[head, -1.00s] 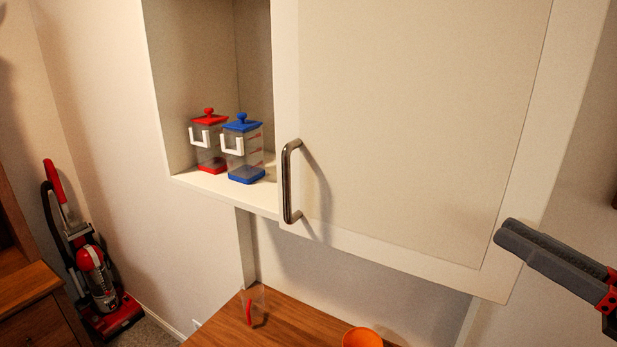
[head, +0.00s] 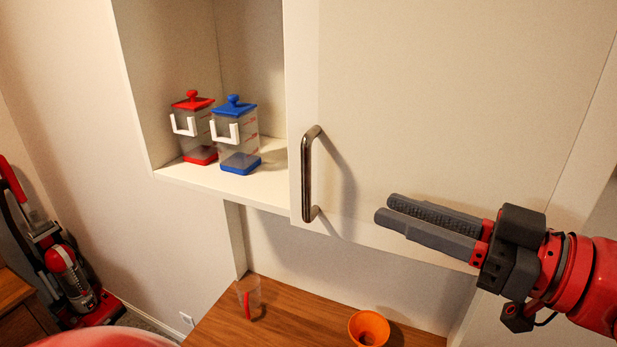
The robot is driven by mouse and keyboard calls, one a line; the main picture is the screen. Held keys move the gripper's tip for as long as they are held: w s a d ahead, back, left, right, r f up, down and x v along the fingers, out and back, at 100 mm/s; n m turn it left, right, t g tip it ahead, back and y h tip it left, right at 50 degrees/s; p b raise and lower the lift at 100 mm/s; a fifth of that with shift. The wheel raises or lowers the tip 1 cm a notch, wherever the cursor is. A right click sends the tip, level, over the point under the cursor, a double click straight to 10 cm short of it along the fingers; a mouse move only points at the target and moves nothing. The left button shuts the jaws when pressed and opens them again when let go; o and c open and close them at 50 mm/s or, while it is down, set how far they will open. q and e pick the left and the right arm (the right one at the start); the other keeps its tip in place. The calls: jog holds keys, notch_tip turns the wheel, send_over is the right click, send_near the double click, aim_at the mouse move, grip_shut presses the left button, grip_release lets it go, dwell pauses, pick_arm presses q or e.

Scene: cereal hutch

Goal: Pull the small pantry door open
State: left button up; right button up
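The small pantry door (head: 440,90) is a pale panel on the right part of the wall cabinet in the head view. It looks shut. Its vertical metal bar handle (head: 307,175) is near the door's lower left edge. My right gripper (head: 385,209) is in front of the lower part of the door, to the right of the handle and apart from it. Its two dark fingers point left towards the handle with nothing visible between them. They overlap in this view, so I cannot tell how far apart they are. My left gripper is not in view.
Left of the door, an open shelf holds a red-lidded container (head: 195,128) and a blue-lidded container (head: 237,135). A red vacuum cleaner (head: 68,270) stands at left.

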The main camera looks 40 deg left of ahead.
aim_at(310, 181)
jog(key=a, duration=0.8)
jog(key=a+p, duration=0.1)
jog(key=a, duration=0.4)
jog(key=shift+s, duration=0.35)
grip_shut()
dwell(0.6)
